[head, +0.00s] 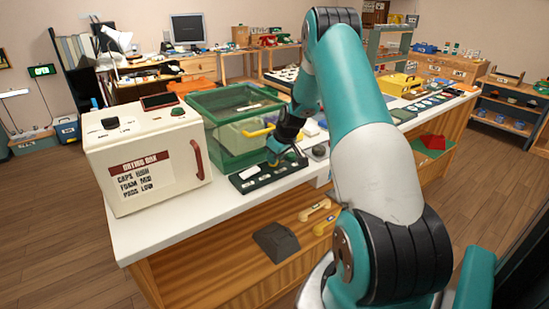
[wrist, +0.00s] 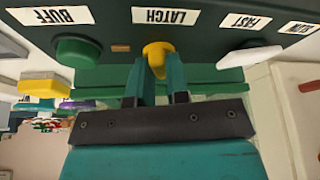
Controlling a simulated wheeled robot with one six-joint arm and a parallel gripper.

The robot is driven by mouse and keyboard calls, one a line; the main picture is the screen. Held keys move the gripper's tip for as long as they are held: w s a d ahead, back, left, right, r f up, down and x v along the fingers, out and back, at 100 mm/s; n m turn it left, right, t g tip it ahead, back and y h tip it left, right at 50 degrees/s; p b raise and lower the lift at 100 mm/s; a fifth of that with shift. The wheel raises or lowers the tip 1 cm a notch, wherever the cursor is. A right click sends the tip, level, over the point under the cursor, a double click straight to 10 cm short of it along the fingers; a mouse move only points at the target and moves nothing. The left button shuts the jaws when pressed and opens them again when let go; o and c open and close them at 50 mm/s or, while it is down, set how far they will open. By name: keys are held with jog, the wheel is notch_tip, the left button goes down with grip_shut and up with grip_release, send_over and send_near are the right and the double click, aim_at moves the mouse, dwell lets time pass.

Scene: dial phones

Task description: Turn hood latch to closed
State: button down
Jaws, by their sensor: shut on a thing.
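The yellow latch knob (wrist: 158,47) sits on a dark green panel (wrist: 205,20) under a "LATCH" label (wrist: 171,16), in the upside-down wrist view. My gripper (wrist: 160,66) is shut on this knob, with a finger on each side. In the head view my gripper (head: 275,153) reaches down to the dark panel (head: 285,174) in front of the green see-through hood (head: 222,102). The hood appears lowered and has a yellow handle (head: 257,132). The knob is hidden by my gripper in the head view, and its exact turn is hard to tell.
A green knob (wrist: 77,50) by the "BUFF" label and a white knob (wrist: 250,56) by the "FAST" label flank the latch. A cream machine (head: 150,155) with a red handle stands left of the hood. A dark round object (head: 319,151) sits right of the panel.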

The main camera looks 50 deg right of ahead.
jog(key=m+h, duration=0.1)
jog(key=m, duration=0.2)
jog(key=shift+a+m+b, duration=0.1)
jog(key=shift+m+b, duration=0.2)
jog(key=c, duration=1.1)
grip_release()
jog(key=b+v, duration=0.1)
jog(key=v, duration=1.6)
jog(key=shift+a, duration=0.2)
jog(key=shift+r, duration=0.15)
jog(key=shift+a, duration=0.1)
